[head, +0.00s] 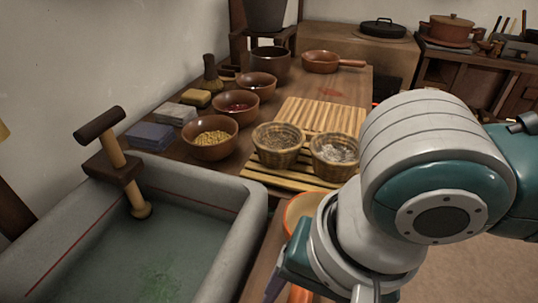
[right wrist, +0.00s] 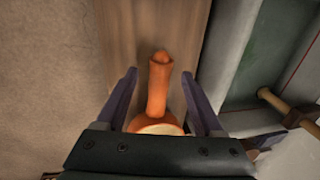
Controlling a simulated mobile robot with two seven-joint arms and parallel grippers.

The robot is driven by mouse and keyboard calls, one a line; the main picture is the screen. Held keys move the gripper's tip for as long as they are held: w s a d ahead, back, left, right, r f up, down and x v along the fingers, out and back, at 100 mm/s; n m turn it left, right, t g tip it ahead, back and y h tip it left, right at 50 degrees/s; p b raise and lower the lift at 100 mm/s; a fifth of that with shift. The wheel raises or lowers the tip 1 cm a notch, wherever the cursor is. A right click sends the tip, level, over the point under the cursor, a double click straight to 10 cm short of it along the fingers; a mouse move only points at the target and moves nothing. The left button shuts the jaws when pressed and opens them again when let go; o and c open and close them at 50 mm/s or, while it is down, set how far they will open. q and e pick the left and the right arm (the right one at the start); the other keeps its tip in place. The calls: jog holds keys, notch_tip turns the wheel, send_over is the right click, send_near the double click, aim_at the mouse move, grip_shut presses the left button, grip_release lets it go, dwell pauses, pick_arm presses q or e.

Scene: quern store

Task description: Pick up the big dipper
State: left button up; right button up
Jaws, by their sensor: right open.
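The big dipper, an orange-brown vessel with a pale inside, lies on the wooden counter beside the stone basin. In the head view its bowl (head: 298,211) is partly covered by my right arm. In the right wrist view its thick handle (right wrist: 158,90) points away between the spread fingers, and part of its bowl (right wrist: 158,128) shows in front of the gripper's palm. My right gripper (right wrist: 160,76) is open, with one finger on each side of the handle. Whether a finger touches the dipper I cannot tell. My left gripper is not in view.
A stone basin (head: 243,235) of greenish water adjoins the counter, with a wooden T-handled post (head: 113,155) at its wall. Two wicker baskets (head: 278,158) stand on a slatted rack (head: 312,116). Several brown bowls (head: 210,152), a brush (head: 211,82) and a handled pan (head: 320,62) stand behind.

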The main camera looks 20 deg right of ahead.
jog(key=f, duration=0.2)
jog(key=shift+w+a+f+b, duration=0.15)
jog(key=shift+w+f+b, duration=0.05)
jog(key=shift+f+b, duration=0.1)
grip_shut()
dwell(0.5)
